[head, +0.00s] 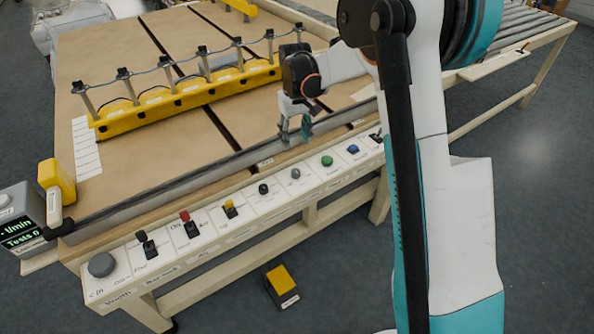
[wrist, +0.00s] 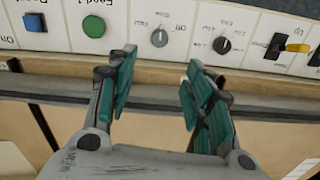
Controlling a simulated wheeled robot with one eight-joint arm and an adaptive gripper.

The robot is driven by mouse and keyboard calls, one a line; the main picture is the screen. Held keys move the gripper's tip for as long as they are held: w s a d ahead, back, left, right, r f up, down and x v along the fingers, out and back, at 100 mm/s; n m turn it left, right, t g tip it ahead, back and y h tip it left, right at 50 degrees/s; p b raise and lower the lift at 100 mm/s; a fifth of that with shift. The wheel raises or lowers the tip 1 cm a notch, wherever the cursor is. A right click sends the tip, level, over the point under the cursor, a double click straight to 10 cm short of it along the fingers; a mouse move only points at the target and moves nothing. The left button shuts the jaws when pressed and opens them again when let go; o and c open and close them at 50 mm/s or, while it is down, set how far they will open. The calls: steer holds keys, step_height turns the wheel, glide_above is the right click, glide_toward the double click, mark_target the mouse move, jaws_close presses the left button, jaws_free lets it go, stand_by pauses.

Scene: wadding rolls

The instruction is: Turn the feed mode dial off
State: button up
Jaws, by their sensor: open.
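A light grey dial (head: 295,173) and a darker dial (head: 263,188) sit side by side on the pale control panel (head: 215,240) along the table's front edge. In the wrist view the grey dial (wrist: 160,37) lies ahead between the fingertips, and the dark dial (wrist: 222,45) is just to its right. The labels are too small to tell which is the feed mode dial. My gripper (head: 295,130) is open and empty above the front rail, apart from both dials. Its teal fingers (wrist: 160,75) are spread in the wrist view.
A green button (head: 327,161) and a blue button (head: 352,149) are right of the dials. Yellow-, red- and black-tipped levers (head: 229,207) and a large knob (head: 101,265) are left. A metal rail (head: 200,182) runs behind the panel. A yellow clamp bar (head: 190,95) lies across the table.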

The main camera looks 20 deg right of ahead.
mark_target(296, 171)
step_height(296, 171, down, 14)
steer(key=b, duration=0.4)
steer(key=shift+f, duration=0.25)
steer(key=c, duration=1.1)
